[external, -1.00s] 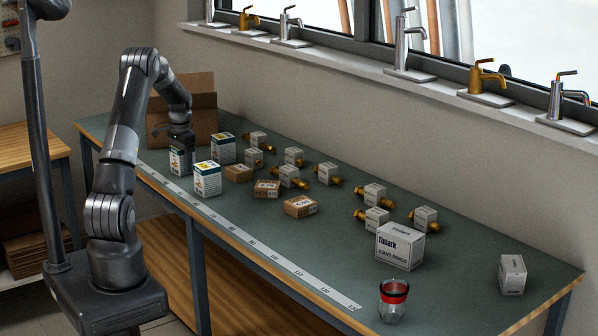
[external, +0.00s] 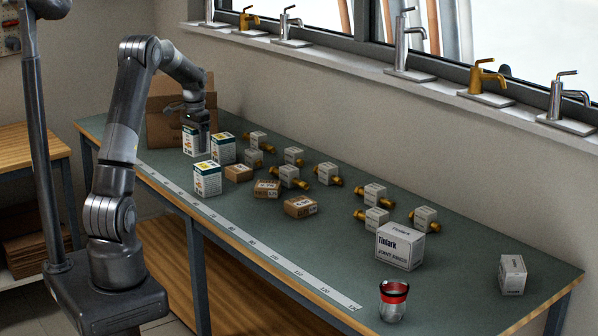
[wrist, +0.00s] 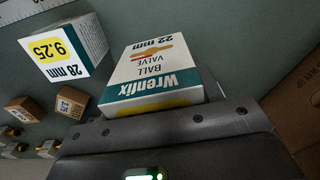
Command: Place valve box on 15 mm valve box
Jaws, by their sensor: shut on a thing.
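My gripper (external: 199,126) is shut on a white, green and yellow valve box (external: 190,142). Another similar box (external: 207,180) stands nearer the ruler strip. In the wrist view a box marked 28 mm (wrist: 66,50) stands at upper left. I cannot read "15 mm" on any box.
An open cardboard carton (external: 165,120) stands behind my gripper. Small brown boxes (external: 300,207) and several grey boxes with brass fittings (external: 290,176) lie to the right. A white Tinlark box (external: 400,247) and a red-banded cup (external: 393,300) are farther right. The bench front beside the ruler (external: 270,252) is clear.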

